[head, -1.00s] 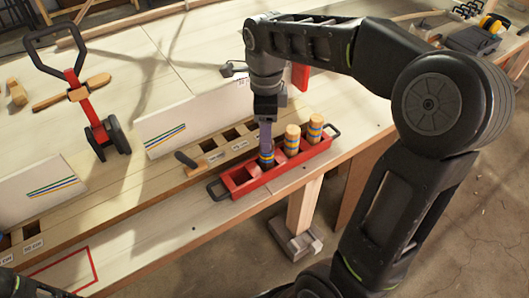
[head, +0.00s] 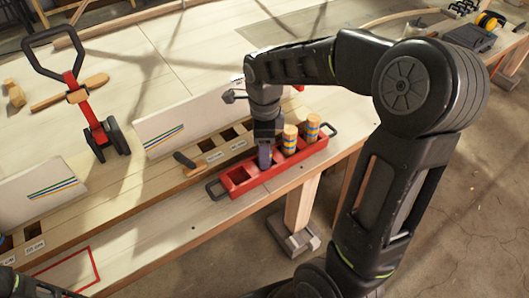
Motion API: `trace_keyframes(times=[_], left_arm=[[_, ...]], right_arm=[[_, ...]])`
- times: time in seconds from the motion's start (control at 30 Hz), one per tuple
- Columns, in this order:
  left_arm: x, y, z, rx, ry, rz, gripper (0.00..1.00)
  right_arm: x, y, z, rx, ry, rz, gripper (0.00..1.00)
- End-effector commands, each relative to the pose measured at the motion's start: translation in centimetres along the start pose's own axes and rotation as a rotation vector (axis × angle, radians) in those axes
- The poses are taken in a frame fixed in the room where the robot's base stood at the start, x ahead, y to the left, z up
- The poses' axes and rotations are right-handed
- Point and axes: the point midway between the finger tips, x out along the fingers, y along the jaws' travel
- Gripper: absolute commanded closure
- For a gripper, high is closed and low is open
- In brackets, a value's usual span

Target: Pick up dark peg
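A long red tray (head: 247,187) with a handle at each end lies near the table's front edge. Two wooden pegs with blue and yellow bands, a middle one (head: 289,133) and a right one (head: 312,124), stand upright in its right part. My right gripper (head: 265,160) points down into the tray, left of these pegs, its purplish finger low in a compartment. The banded peg seen there earlier is now hidden by the gripper, so I cannot tell whether the fingers are closed on it. Neither visible peg is clearly dark. My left gripper is not clearly in view.
A wooden strip with square holes (head: 208,145) and a white board (head: 187,118) lie behind the tray. A loose handled tool (head: 185,160) is left of it. A red and black handled device (head: 90,115) stands at left.

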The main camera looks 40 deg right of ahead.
Motion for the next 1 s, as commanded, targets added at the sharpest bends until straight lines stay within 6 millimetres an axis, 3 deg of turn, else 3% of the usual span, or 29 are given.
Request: trace_keyframes(times=[0.17,0.73,1.0], left_arm=[[-0.22,0.05,0.05,-0.001,-0.001,-0.001,0.39],[-0.18,0.04,0.04,-0.001,-0.001,-0.001,0.39],[-0.18,0.04,0.04,-0.001,-0.001,-0.001,0.39]], right_arm=[[1.45,0.01,0.02,-0.001,0.000,-0.001,0.39],[1.46,-0.02,0.04,-0.001,-0.001,-0.001,0.39],[1.45,-0.02,0.04,-0.001,-0.001,-0.001,0.61]])
